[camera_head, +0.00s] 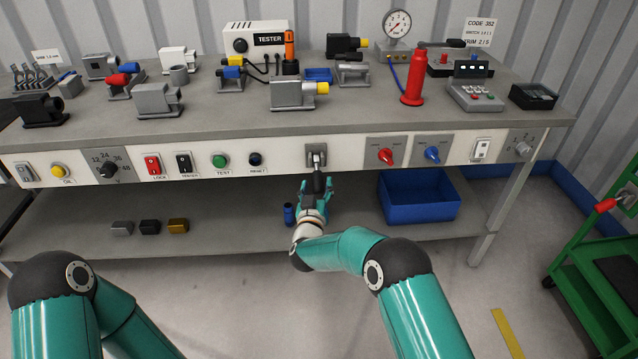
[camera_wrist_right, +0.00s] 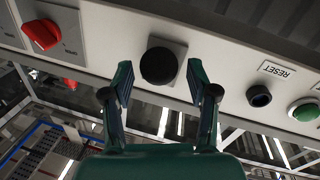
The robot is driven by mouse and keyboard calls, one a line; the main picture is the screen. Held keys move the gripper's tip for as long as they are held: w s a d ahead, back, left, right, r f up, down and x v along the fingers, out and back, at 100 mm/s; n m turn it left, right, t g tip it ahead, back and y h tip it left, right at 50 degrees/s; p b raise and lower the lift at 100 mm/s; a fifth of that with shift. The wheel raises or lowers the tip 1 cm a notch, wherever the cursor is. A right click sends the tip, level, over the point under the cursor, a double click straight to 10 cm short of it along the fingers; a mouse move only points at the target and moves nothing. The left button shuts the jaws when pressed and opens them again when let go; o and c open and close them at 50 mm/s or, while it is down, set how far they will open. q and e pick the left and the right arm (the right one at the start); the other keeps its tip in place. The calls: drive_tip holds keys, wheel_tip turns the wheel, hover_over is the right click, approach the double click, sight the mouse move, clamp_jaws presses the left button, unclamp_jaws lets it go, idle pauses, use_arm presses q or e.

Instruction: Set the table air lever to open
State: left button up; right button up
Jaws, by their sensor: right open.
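Along the bench's white front panel sit a red lever (camera_head: 386,156) and a blue lever (camera_head: 432,153), each on a grey plate, and a small grey plate with a black-ended control (camera_head: 316,155). Their labels are too small to read, so I cannot tell which is the table air lever. My right gripper (camera_head: 317,186) is in front of the black-ended control. In the right wrist view the open gripper (camera_wrist_right: 159,75) has one finger on each side of the round black end (camera_wrist_right: 159,62); contact is not visible. The red lever shows there too (camera_wrist_right: 42,35). My left gripper is out of view.
The reset button (camera_head: 255,159) and green test button (camera_head: 219,161) are left of the right gripper. Below are a blue bin (camera_head: 420,212) and a blue cylinder (camera_head: 289,213) on the lower shelf. A green cart (camera_head: 590,270) stands at the right.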

drive_tip(key=shift+w+d, duration=0.2)
drive_tip(key=shift+w, duration=0.85)
clamp_jaws()
